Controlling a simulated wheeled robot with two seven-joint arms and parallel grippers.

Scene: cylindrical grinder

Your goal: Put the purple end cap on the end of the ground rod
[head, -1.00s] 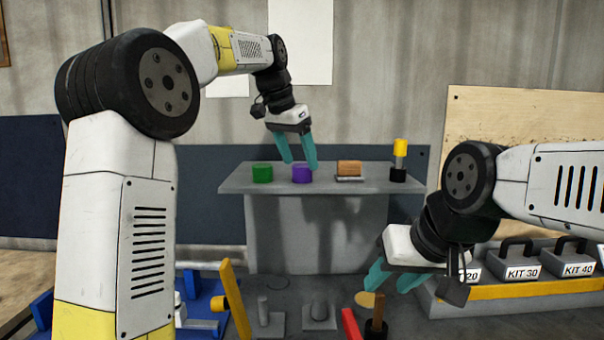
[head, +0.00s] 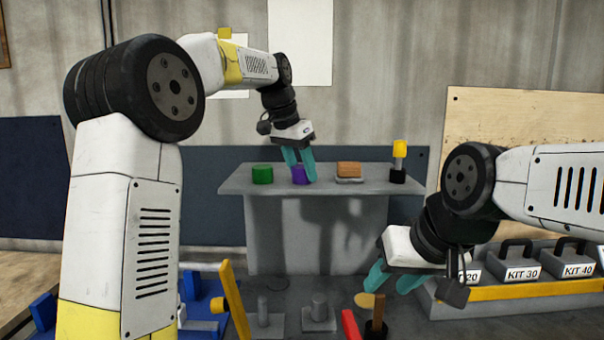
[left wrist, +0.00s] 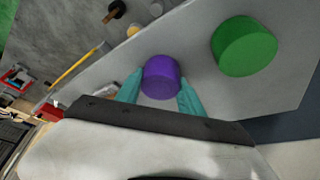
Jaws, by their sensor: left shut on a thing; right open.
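The purple end cap (head: 298,175) stands on the grey raised shelf (head: 230,183) at the back. My left gripper (head: 300,178) has come down over it and is shut on it, with one teal finger on each side. In the left wrist view the purple cap (left wrist: 161,77) sits between the two fingertips (left wrist: 160,88), still at the shelf top. My right gripper (head: 393,285) is open and empty, low at the right. Grey upright rods on square bases (head: 319,310) stand on the bench in front; I cannot tell which is the ground rod.
A green cap (head: 262,174) stands left of the purple one, and a brown block (head: 348,170) and a yellow-topped post (head: 399,155) to its right. Labelled kit boxes (head: 522,262) stand at the right. A yellow upright bar (head: 232,295) rises from the bench.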

